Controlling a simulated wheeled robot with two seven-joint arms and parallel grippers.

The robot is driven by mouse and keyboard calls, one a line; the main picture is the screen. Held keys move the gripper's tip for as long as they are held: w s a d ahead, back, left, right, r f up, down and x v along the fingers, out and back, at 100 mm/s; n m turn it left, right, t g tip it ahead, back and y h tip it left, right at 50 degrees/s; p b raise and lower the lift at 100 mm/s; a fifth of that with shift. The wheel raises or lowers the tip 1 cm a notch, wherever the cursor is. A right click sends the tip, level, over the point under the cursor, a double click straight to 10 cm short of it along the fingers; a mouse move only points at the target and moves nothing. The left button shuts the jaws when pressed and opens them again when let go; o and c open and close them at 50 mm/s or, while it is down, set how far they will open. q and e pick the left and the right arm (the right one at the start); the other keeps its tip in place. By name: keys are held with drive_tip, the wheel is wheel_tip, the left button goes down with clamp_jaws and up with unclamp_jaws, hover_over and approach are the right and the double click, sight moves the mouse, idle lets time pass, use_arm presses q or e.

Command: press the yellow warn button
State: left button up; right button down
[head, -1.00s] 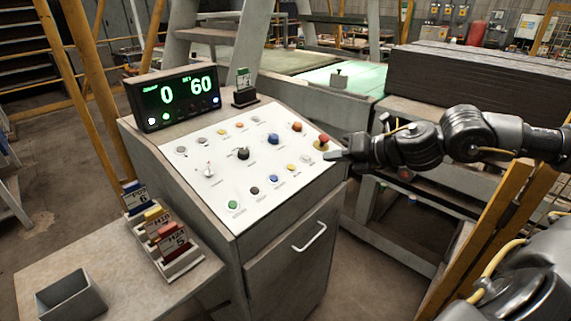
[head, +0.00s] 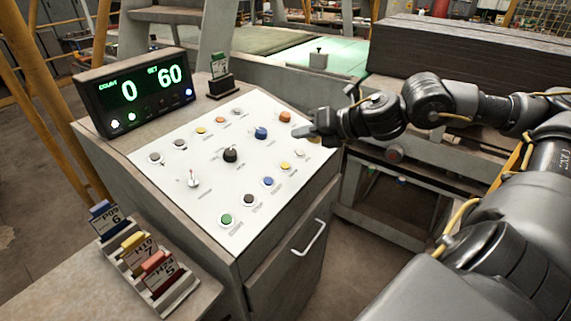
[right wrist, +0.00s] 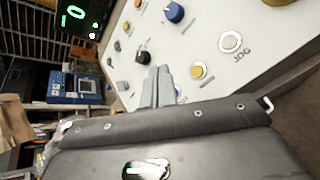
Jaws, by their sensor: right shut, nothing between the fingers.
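The sloped white panel (head: 205,185) carries several buttons and knobs. One yellow button (head: 285,166) is in its near right row, between a blue and a pale button; it also shows in the right wrist view (right wrist: 197,71), beside the pale JOG button (right wrist: 230,42). Another yellow button (head: 201,130) is in the far row. The labels by the yellow buttons are too small to read. My right gripper (head: 302,132) is shut and empty above the panel's right edge, apart from the near-row yellow button. Its fingers (right wrist: 158,84) show in the right wrist view. My left gripper is out of view.
A blue knob (head: 261,132) and an orange button (head: 285,117) are close to my right gripper. A black knob (head: 230,153) is mid-panel. A display (head: 140,90) reading 0 and 60 stands behind. Tagged blocks in a holder (head: 150,265) are at the lower left.

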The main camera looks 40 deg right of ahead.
drive_tip(key=b, duration=0.1)
hover_over(285, 166)
drive_tip(key=s+d, duration=0.1)
drive_tip(key=s, duration=0.2)
drive_tip(key=f, duration=0.7)
drive_tip(key=shift+w, duration=0.2)
drive_tip(key=shift+w+f+b, duration=0.25)
drive_tip(key=shift+f+b, duration=0.1)
drive_tip(key=shift+f, duration=0.25)
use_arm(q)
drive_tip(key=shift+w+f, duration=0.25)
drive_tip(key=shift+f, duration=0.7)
use_arm(e)
drive_tip(key=shift+f, duration=0.2)
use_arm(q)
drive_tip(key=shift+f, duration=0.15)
use_arm(e)
drive_tip(key=shift+f, duration=0.15)
use_arm(q)
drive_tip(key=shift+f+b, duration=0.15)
drive_tip(key=shift+b, duration=0.25)
use_arm(e)
drive_tip(key=shift+w+f, duration=0.15)
drive_tip(key=shift+f, duration=0.1)
